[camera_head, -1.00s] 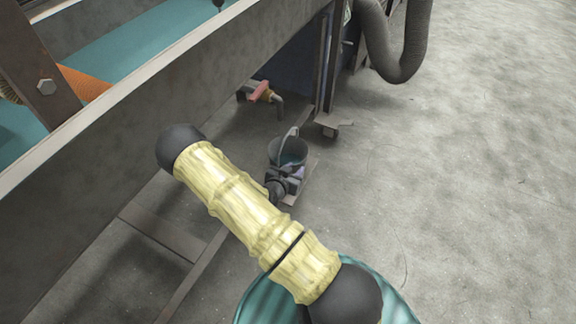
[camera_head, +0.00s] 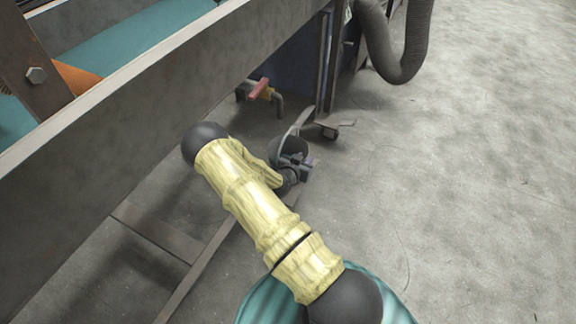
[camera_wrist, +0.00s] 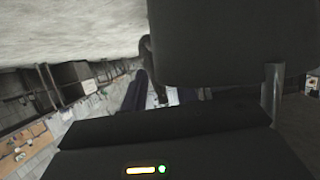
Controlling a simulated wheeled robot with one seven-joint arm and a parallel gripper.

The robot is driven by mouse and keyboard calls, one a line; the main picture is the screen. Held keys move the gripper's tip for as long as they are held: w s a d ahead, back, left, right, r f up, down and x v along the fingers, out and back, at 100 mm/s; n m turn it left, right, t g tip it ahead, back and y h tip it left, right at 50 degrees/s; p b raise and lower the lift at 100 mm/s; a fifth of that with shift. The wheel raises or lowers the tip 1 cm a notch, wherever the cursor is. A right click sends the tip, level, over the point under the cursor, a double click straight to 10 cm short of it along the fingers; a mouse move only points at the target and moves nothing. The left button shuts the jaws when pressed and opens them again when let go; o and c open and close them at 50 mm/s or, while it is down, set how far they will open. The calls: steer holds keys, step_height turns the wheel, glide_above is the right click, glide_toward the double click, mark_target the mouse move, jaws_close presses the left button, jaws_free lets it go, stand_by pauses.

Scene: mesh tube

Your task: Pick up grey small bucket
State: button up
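The small grey bucket (camera_head: 289,146) is low beside the machine in the head view, with its pale handle (camera_head: 305,119) rising to the upper right. It looks tilted. My gripper (camera_head: 300,164) is right in front of the bucket and overlaps its lower side, partly hidden behind my yellow-sleeved arm. I cannot tell whether the fingers are shut on the bucket or its rim, or whether it is off the floor. In the wrist view, dark gripper parts (camera_wrist: 170,145) fill the bottom, and a large dark shape at the top right is unclear.
The long grey machine wall (camera_head: 150,115) runs along the left. A red-handled valve (camera_head: 259,88) and a caster foot (camera_head: 331,128) are close behind the bucket. A thick grey hose (camera_head: 404,60) hangs at the top. Concrete floor (camera_head: 470,180) on the right is clear.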

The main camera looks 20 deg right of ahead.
steer(key=shift+w+d+f, duration=0.1)
steer(key=shift+w+d, duration=0.1)
steer(key=shift+d, duration=0.1)
jaws_close()
steer(key=shift+s+a+f, duration=0.15)
steer(key=shift+a+f, duration=0.05)
stand_by(1.3)
